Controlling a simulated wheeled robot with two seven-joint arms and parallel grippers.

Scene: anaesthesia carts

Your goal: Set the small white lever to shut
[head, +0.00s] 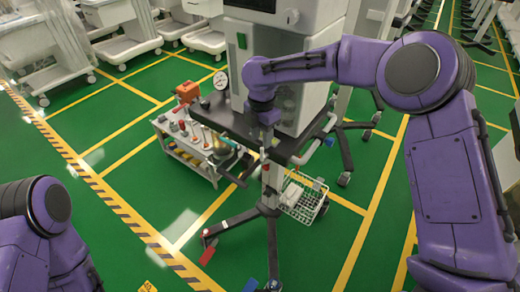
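A small white lever cannot be made out for certain in the head view. A pale bar (318,138) shows at the right edge of the cart's dark shelf, but I cannot tell whether it is the lever. The anaesthesia cart (312,22) stands in the middle, a tall grey-white body above the dark shelf (222,112). My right gripper (266,150) points down in front of the shelf's front edge. Its fingers are small and dark, so their opening and any contact are unclear. My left gripper is out of view; only purple arm parts show at lower left.
A round gauge (221,80) and an orange box (188,91) are at the cart's left. A low white trolley (196,160) with several items stands beside it. A wire basket (304,198) hangs below. Dark legs spread over green floor, clear at front left.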

